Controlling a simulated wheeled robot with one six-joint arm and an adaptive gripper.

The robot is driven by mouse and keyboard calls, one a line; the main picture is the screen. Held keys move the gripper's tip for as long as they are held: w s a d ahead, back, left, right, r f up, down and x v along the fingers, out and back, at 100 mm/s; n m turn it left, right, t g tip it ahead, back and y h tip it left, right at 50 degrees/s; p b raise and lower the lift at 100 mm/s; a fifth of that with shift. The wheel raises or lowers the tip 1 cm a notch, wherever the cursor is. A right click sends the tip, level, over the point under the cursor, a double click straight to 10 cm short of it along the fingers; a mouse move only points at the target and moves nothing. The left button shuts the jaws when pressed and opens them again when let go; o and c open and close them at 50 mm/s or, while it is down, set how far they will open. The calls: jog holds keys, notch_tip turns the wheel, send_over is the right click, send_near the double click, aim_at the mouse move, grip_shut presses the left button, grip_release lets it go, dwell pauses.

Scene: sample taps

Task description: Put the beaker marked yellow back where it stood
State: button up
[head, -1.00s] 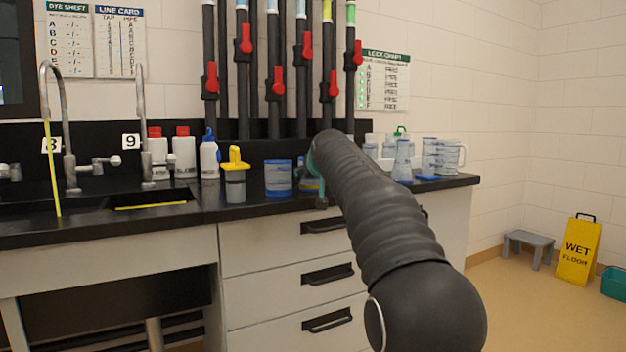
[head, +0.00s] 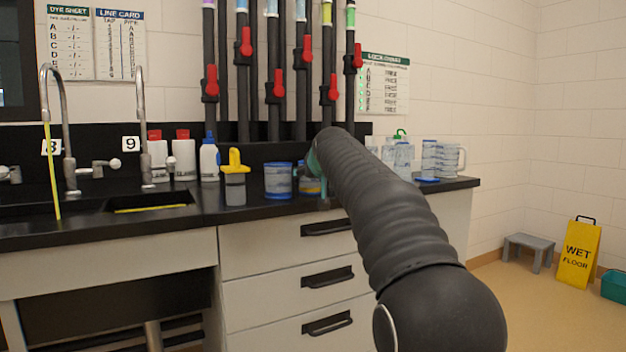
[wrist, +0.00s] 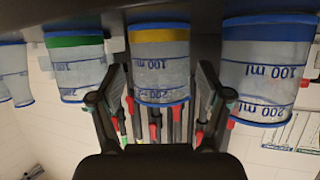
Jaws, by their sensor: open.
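The beaker marked yellow (wrist: 160,70) is clear with blue scale marks and a yellow band. It stands upright on the black counter, though the wrist view shows it upside down. My gripper (wrist: 160,88) is open, with one finger on each side of this beaker; I cannot tell whether either finger touches it. In the head view the yellow-marked beaker (head: 308,186) shows just left of my arm, partly hidden, and my gripper is mostly hidden behind the arm.
A beaker with a blue band (wrist: 265,70) and one with a green band (wrist: 75,65) stand close on either side. Pipes with red valve handles (head: 274,90) rise behind the counter (head: 220,214).

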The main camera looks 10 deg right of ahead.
jog(key=v, duration=0.9)
jog(key=shift+s+r+b, duration=0.15)
jog(key=shift+s+b, duration=0.15)
jog(key=shift+s, duration=0.1)
jog(key=s+f+g, duration=0.4)
jog(key=s+f, duration=1.3)
jog(key=s, duration=0.4)
jog(key=s+f+g, duration=0.4)
jog(key=s+f, duration=1.4)
jog(key=s, duration=0.2)
jog(key=shift+s+d+f, duration=0.2)
jog(key=shift+s+f, duration=0.1)
jog(key=shift+s, duration=0.1)
